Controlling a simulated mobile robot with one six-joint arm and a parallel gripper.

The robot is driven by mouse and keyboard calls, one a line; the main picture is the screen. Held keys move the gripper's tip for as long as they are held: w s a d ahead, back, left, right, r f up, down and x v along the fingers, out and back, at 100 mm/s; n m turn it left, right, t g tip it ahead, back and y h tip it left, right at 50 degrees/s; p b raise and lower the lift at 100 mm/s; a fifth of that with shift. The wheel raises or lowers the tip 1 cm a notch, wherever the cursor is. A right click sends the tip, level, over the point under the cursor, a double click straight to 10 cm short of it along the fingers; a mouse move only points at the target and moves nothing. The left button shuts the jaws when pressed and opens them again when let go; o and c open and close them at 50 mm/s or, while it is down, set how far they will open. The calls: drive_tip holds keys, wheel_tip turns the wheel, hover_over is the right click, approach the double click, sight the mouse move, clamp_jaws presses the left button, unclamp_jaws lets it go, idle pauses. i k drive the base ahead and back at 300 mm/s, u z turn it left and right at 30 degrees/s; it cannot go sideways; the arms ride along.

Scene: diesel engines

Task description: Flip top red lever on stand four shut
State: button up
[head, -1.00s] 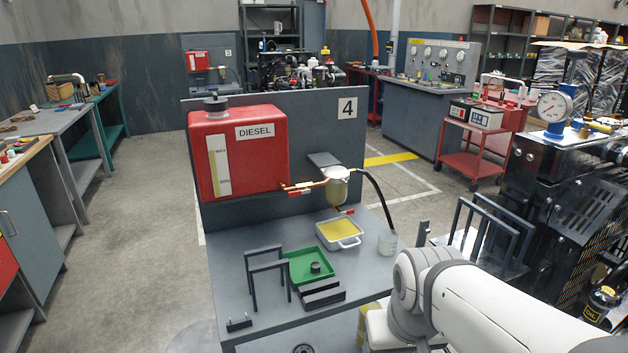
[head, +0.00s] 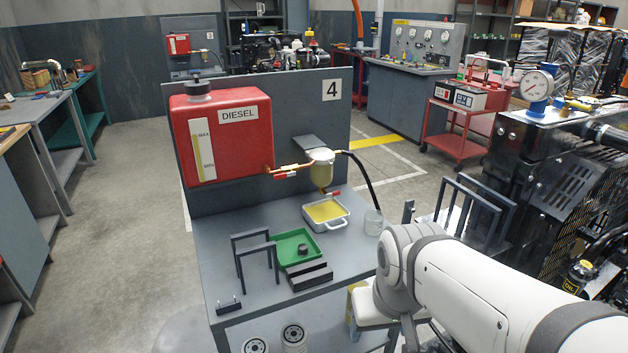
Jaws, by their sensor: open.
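Stand four is a grey bench with an upright panel (head: 300,105) marked 4. A red DIESEL tank (head: 236,145) is mounted on the panel. A copper pipe runs from the tank to a fuel filter with a yellowish bowl (head: 320,172). The top red lever (head: 280,176) is on this pipe, between tank and filter, and appears to lie roughly along it. A second red lever (head: 332,194) is below the filter bowl. My white arm crosses the lower right, apart from the levers.
On the bench top are a white pan of yellow liquid (head: 327,212), a green tray (head: 296,248), a glass beaker (head: 373,223) and dark racks (head: 258,262). A black hose curves down right of the filter. An engine (head: 560,165) stands at right. Floor at left is clear.

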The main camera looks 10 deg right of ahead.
sight(280, 175)
drive_tip(key=z, duration=1.9)
drive_tip(key=k, duration=1.3)
drive_tip(key=u, duration=0.8)
drive_tip(key=i, duration=1)
drive_tip(key=u, duration=0.05)
